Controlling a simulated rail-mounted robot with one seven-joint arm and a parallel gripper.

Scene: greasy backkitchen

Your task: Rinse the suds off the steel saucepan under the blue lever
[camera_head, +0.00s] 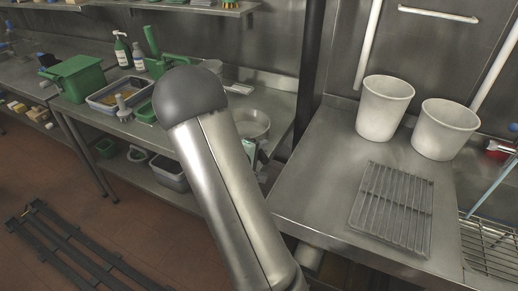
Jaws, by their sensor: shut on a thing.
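A round pale metallic vessel (258,120), possibly the steel saucepan, shows just right of my arm on the back steel counter side. My arm hides part of it, and I cannot make out suds on it. My gripper is not clearly visible; my large arm link fills the middle of the view and covers that area. A small blue round part (513,127) shows at the right edge; I cannot tell whether it is the blue lever. No running water is visible.
Two whitish buckets (384,108) (445,128) and a wire rack (393,208) stand on the right steel counter (318,185). A green bin (75,78), a grey tub (121,94) and bottles (122,50) crowd the left counter. Black slatted mats (70,245) lie on the floor.

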